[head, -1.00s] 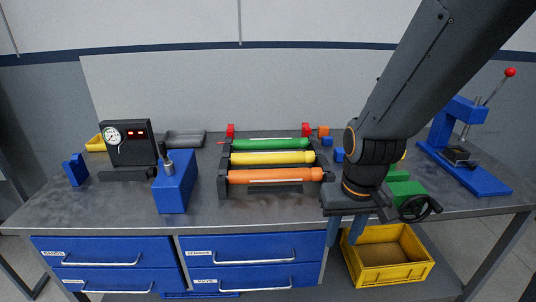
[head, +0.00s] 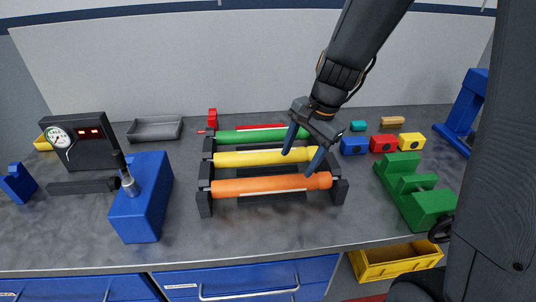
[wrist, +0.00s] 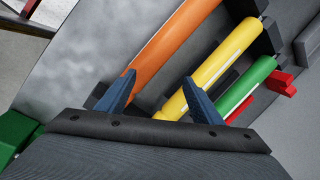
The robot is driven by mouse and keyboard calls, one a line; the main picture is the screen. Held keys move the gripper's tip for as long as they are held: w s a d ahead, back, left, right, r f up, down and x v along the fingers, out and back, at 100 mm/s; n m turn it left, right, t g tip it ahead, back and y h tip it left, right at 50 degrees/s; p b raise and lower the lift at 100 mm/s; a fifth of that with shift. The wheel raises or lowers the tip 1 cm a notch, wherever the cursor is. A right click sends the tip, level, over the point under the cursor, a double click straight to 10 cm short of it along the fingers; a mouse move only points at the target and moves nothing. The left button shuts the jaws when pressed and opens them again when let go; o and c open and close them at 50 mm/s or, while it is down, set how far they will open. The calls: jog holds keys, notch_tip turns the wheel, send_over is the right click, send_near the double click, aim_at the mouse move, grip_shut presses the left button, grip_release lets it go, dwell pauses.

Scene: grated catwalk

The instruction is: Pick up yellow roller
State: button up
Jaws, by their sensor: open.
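The yellow roller (head: 250,157) lies in the middle of a black rack (head: 204,205), between a green roller (head: 250,135) behind and an orange roller (head: 262,186) in front. My gripper (head: 302,160) is open above the right end of the rack, near the yellow roller's right end. In the wrist view, my gripper (wrist: 160,95) has its blue fingers spread, with the yellow roller (wrist: 215,58) running between them towards the right finger. The left fingertip overlaps the orange roller (wrist: 172,38). I cannot tell whether the fingers touch anything.
A blue block with an upright tool (head: 142,205) stands left of the rack. A green stepped block (head: 415,192) and blue, red and yellow blocks (head: 383,144) stand to the right. A grey tray (head: 155,129) is at the back left. The front bench strip is clear.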

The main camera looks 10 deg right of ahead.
aim_at(270, 151)
jog(key=w+a+m, duration=0.1)
jog(key=w+m, duration=0.1)
jog(key=w+a+m+y, duration=0.1)
jog(key=w+m, duration=0.1)
jog(key=w, duration=0.1)
jog(key=w+a+m+y, duration=0.1)
jog(key=w+a+m, duration=0.1)
jog(key=w, duration=0.1)
jog(key=shift+a+r, duration=0.1)
jog(key=shift+r, duration=0.05)
jog(key=shift+w+a+f+m, duration=0.15)
jog(key=shift+f+m, duration=0.15)
jog(key=shift+m, duration=0.1)
jog(key=shift+t, duration=0.3)
jog(key=shift+w+d+p+x, duration=0.1)
jog(key=shift+p+x, duration=0.45)
jog(key=shift+x, duration=1.15)
jog(key=shift+w+d+p+x, duration=0.1)
jog(key=shift+p+x, duration=0.4)
jog(key=shift+x, duration=1.2)
grip_shut()
